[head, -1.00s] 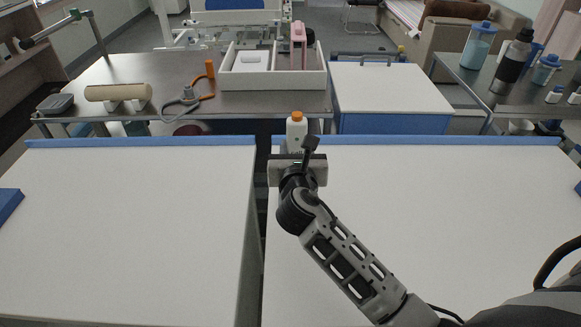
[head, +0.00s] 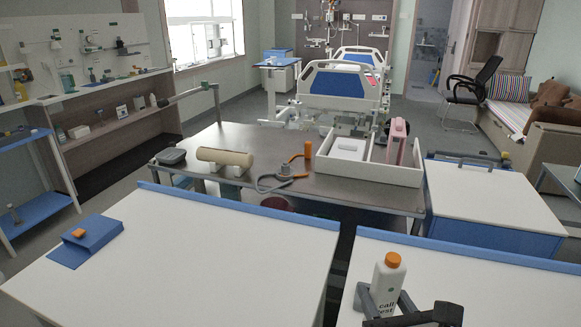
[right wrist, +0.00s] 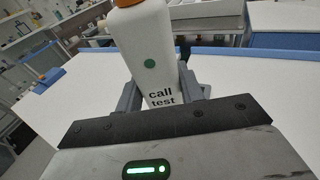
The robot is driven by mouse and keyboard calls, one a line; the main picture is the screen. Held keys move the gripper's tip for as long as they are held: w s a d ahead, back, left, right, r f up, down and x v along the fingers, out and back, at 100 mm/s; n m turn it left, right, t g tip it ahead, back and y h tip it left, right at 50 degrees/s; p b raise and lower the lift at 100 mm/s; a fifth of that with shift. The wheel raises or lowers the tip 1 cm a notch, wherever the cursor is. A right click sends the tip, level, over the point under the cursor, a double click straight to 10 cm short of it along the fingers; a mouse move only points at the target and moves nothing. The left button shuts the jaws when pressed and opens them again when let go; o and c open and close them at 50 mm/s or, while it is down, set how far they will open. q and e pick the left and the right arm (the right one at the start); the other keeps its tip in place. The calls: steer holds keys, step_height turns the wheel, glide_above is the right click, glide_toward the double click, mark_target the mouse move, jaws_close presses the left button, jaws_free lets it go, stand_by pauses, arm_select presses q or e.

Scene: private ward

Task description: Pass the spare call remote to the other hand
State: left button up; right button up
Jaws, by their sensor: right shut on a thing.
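The spare call remote (head: 386,283) is a white upright body with an orange top and the words "call test". My right gripper (head: 384,302) is shut on its lower part, above the right white table near the bottom of the head view. In the right wrist view the remote (right wrist: 148,50) stands between the two grey fingers, with a green dot on its face and its orange top cut off by the frame. My left gripper is in neither view.
The left white table (head: 190,255) is mostly clear, with a blue wedge-shaped holder (head: 88,240) bearing an orange piece at its left. A gap separates it from the right white table (head: 480,275). Behind, a grey table (head: 330,190) carries a white divided tray (head: 400,176).

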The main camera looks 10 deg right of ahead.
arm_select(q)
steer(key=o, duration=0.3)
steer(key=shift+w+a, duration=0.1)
arm_select(e)
steer(key=w+a+r+n+g+y, duration=0.1)
steer(key=a+r+n+y, duration=0.2)
steer(key=a, duration=0.5)
steer(key=w+a+r+n+g+y, duration=0.1)
steer(key=a+r+n+g+y, duration=0.1)
steer(key=a+r+n+y, duration=0.2)
steer(key=a+r+y, duration=0.2)
steer(key=a+y, duration=0.1)
steer(key=a, duration=0.1)
steer(key=shift+w+n, duration=0.3)
steer(key=shift+w, duration=0.1)
